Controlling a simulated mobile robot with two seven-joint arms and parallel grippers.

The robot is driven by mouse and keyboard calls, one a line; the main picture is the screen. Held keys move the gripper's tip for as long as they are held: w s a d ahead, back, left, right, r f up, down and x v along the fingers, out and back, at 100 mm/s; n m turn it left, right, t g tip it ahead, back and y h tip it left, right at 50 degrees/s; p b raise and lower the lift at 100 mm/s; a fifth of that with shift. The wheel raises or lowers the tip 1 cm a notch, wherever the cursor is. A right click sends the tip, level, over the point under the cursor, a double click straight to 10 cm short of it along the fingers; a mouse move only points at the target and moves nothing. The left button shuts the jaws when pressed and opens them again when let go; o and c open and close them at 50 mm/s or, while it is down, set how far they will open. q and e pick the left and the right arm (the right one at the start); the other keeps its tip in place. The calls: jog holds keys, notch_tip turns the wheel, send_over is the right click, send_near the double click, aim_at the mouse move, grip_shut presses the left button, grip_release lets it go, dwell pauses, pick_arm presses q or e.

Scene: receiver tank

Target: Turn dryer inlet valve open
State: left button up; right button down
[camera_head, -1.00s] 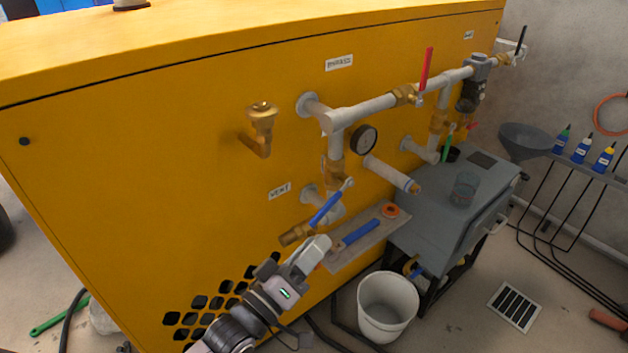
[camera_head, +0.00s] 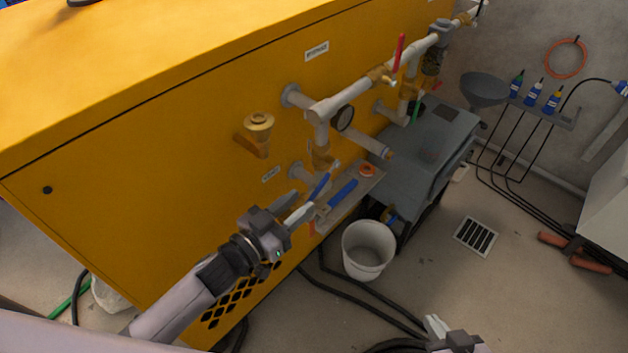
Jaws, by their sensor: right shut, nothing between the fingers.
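Several lever valves sit on the white pipes of the yellow machine; I cannot read which one is the dryer inlet. A red lever (camera_head: 399,54) stands upright on the upper pipe. A blue lever (camera_head: 320,186) slants on the lower left branch, beside the small vent label. A green lever (camera_head: 415,108) is further right. My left gripper (camera_head: 299,204) is open, its fingers spread just left of and below the blue lever; contact is unclear. My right gripper (camera_head: 437,328) shows at the bottom edge, shut and empty, away from the pipes.
A pressure gauge (camera_head: 343,119) and a brass fitting (camera_head: 257,129) are near the pipes. A small shelf (camera_head: 335,216) holds a blue-handled tool. A white bucket (camera_head: 368,252) and a grey cabinet (camera_head: 421,148) stand below and right. Hoses (camera_head: 350,298) cross the floor.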

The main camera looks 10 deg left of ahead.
aim_at(316, 190)
pick_arm(q)
jog(key=x, duration=0.6)
jog(key=shift+w+d+b, duration=0.15)
jog(key=shift+b, duration=0.2)
jog(key=shift+c, duration=0.3)
grip_shut()
